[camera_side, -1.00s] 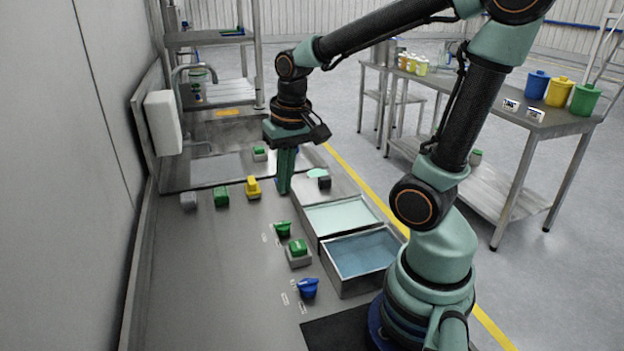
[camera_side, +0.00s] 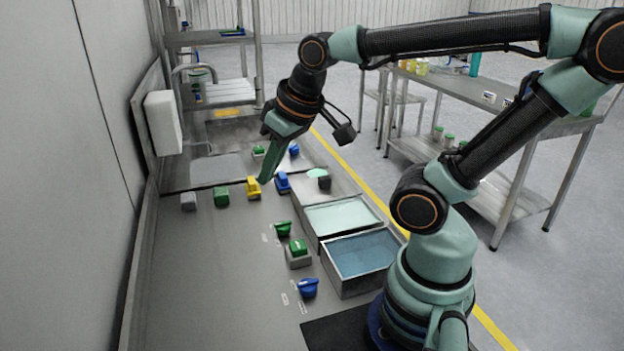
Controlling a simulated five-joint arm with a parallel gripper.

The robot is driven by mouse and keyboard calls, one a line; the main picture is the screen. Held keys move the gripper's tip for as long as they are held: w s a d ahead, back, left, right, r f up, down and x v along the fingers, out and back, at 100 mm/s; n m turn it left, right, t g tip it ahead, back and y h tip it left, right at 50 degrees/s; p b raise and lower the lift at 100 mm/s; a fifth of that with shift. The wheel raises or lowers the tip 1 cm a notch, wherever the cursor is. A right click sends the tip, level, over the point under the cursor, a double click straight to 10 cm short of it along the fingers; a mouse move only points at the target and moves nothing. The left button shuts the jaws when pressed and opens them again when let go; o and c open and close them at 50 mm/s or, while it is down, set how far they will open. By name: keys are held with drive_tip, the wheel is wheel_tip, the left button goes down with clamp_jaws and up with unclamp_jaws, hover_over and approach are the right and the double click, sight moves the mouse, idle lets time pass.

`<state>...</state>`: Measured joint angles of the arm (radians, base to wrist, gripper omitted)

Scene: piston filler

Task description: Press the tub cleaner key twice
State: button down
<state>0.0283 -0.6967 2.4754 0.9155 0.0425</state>
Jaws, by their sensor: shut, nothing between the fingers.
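Several small coloured keys or blocks stand on the steel counter; their labels are too small to read, so I cannot tell which is the tub cleaner key. My gripper (camera_side: 264,179) is shut and empty, tilted with its tip pointing down and left. The tip is right beside a yellow block (camera_side: 253,188); I cannot tell whether they touch. A blue block (camera_side: 282,183) stands just right of the tip. A green key on a grey base (camera_side: 298,250) and a green knob (camera_side: 283,229) are nearer the front, with a blue knob (camera_side: 308,288) below them.
Two trays, one with pale green liquid (camera_side: 342,216) and one with blue liquid (camera_side: 362,253), lie right of the keys. A green block (camera_side: 221,196) and a grey block (camera_side: 189,201) stand left of the yellow one. The front left of the counter (camera_side: 210,280) is clear.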

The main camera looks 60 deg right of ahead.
sight(298, 244)
drive_tip(key=d+f+m+g, duration=0.5)
drive_tip(key=d+f+m, duration=0.1)
drive_tip(key=d+m, duration=0.2)
drive_tip(key=shift+s+d, duration=0.15)
drive_tip(key=shift+d, duration=0.15)
drive_tip(key=shift+f, duration=0.15)
wheel_tip(298, 244, down, 14)
drive_tip(key=shift+r, duration=0.1)
idle(0.4)
idle(0.3)
drive_tip(key=shift+f, duration=1)
wheel_tip(298, 244, up, 14)
drive_tip(key=shift+r, duration=0.25)
